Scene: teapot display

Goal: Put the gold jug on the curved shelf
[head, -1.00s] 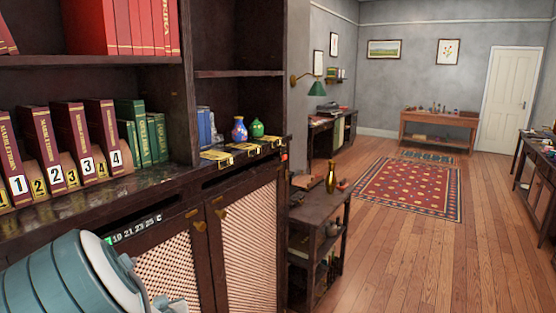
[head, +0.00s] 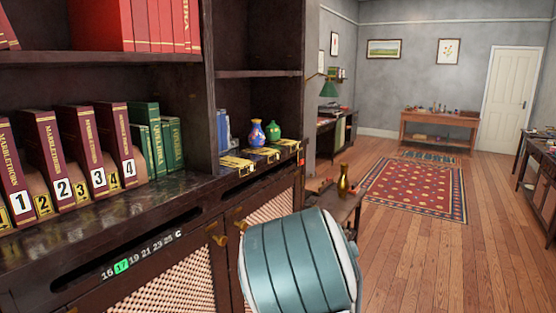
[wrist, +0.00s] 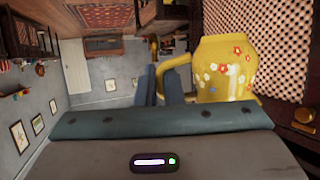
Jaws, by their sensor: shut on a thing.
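My gripper (wrist: 163,75) shows in the wrist view. Its fingers are shut on the handle of a yellow-gold jug (wrist: 226,70) with red, white and blue flowers. The jug's body is right of the fingers, and its lower edge in the picture is hidden behind my gripper housing. In the head view the jug and gripper are out of sight; only my teal arm shows. A plain gold vase (head: 343,181) stands on a low dark stand (head: 352,203) ahead. I cannot tell which surface is the curved shelf.
A dark bookcase cabinet (head: 208,120) with lattice doors stands close on the left. A blue vase (head: 256,133) and a green vase (head: 273,131) sit on its ledge. Open wooden floor (head: 420,265) and a patterned rug (head: 415,187) lie to the right.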

